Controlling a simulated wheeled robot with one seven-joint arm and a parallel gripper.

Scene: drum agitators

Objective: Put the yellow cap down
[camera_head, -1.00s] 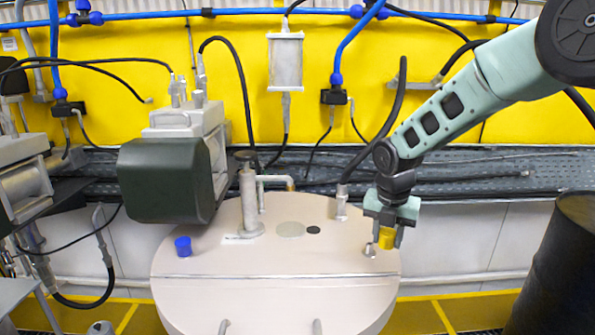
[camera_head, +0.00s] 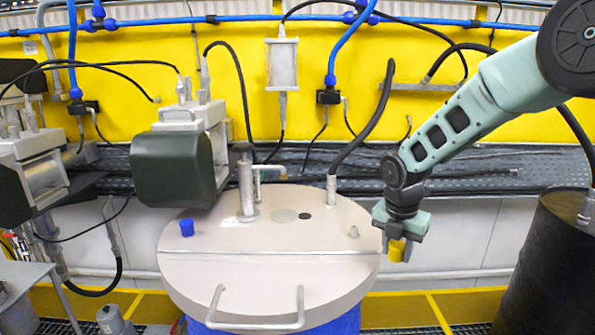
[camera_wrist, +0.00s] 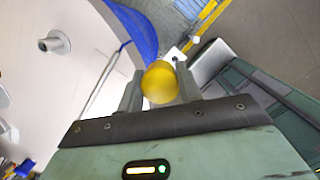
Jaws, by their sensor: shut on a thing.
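The yellow cap (camera_head: 397,250) is held between the fingers of my gripper (camera_head: 396,240), which is shut on it. The cap hangs just past the right edge of the round beige drum lid (camera_head: 270,275), in the air. In the wrist view the yellow cap (camera_wrist: 160,83) sits between the two fingertips (camera_wrist: 160,90), with the lid (camera_wrist: 80,40) to the left. A small metal fitting (camera_head: 353,232) stands bare near the lid's right edge; it also shows in the wrist view (camera_wrist: 54,43).
A blue cap (camera_head: 186,228) sits on the lid's left side. A dark motor (camera_head: 172,168) and an upright pipe (camera_head: 247,190) stand at the lid's back. A black drum (camera_head: 560,265) stands at right. The lid's front middle is clear apart from a handle (camera_head: 260,325).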

